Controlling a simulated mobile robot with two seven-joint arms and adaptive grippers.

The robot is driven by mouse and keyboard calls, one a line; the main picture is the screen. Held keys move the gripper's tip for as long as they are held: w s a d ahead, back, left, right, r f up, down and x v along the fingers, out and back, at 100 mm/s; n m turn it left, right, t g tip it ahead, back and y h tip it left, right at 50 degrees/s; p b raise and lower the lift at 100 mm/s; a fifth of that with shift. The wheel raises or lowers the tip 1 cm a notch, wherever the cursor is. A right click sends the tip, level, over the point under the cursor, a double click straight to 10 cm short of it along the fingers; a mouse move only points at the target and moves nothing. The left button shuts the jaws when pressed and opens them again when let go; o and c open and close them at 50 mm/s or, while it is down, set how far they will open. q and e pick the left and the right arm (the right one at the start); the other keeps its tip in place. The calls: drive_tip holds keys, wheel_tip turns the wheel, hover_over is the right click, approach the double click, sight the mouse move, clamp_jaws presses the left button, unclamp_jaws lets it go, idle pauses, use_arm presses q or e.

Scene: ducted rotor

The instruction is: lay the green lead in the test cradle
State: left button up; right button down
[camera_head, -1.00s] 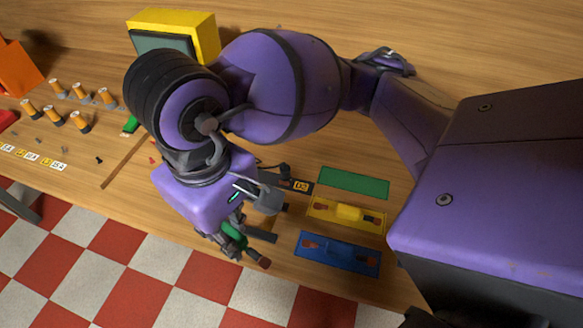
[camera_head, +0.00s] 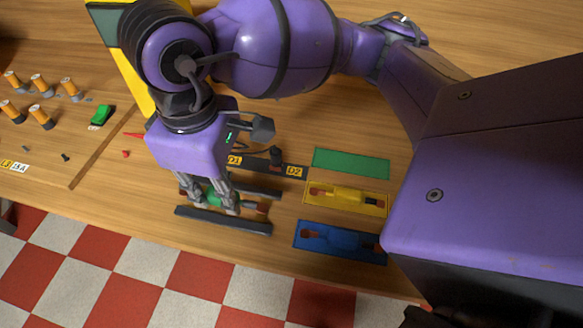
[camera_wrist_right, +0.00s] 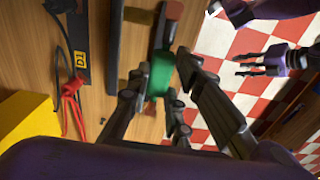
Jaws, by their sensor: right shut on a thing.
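My right gripper (camera_head: 213,207) is shut on the green lead (camera_wrist_right: 161,72), a green block with red-brown ends. In the head view, the fingers partly hide the lead (camera_head: 207,198). The lead is low over the table, between two dark parallel bars that look like the test cradle (camera_head: 220,220). One cradle bar also shows in the right wrist view (camera_wrist_right: 113,45). I cannot tell whether the lead touches the cradle. My left gripper (camera_wrist_right: 262,63) appears at the upper right of the right wrist view, empty, its fingers apart over the floor.
Green (camera_head: 350,163), yellow (camera_head: 345,198) and blue (camera_head: 340,242) plates lie to the right; the yellow and blue ones hold leads. A D1/D2-labelled strip (camera_head: 265,165) lies behind the cradle. Several orange-topped cylinders (camera_head: 40,85) and a green piece (camera_head: 102,116) are at left.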

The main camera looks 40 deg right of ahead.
drive_tip(key=w+f, duration=0.1)
drive_tip(key=w+d+f, duration=0.1)
drive_tip(key=f, duration=0.1)
drive_tip(key=w+f, duration=0.1)
drive_tip(key=shift+d+f, duration=0.15)
drive_tip(key=shift+d, duration=0.1)
drive_tip(key=shift+w+d+f, duration=0.1)
drive_tip(key=shift+w+f, duration=0.3)
drive_tip(key=shift+f, duration=0.1)
drive_tip(key=f, duration=0.3)
drive_tip(key=shift+w+d+f, duration=0.15)
drive_tip(key=shift+w+f, duration=0.15)
drive_tip(key=shift+f, duration=0.05)
use_arm(q)
drive_tip(key=shift+s, duration=0.55)
drive_tip(key=shift+w, duration=0.1)
use_arm(e)
drive_tip(key=shift+f, duration=0.15)
drive_tip(key=c, duration=1.9)
unclamp_jaws()
drive_tip(key=shift+c, duration=0.2)
use_arm(q)
drive_tip(key=shift+w+f, duration=0.15)
drive_tip(key=shift+w, duration=0.1)
use_arm(e)
drive_tip(key=shift+o, duration=0.5)
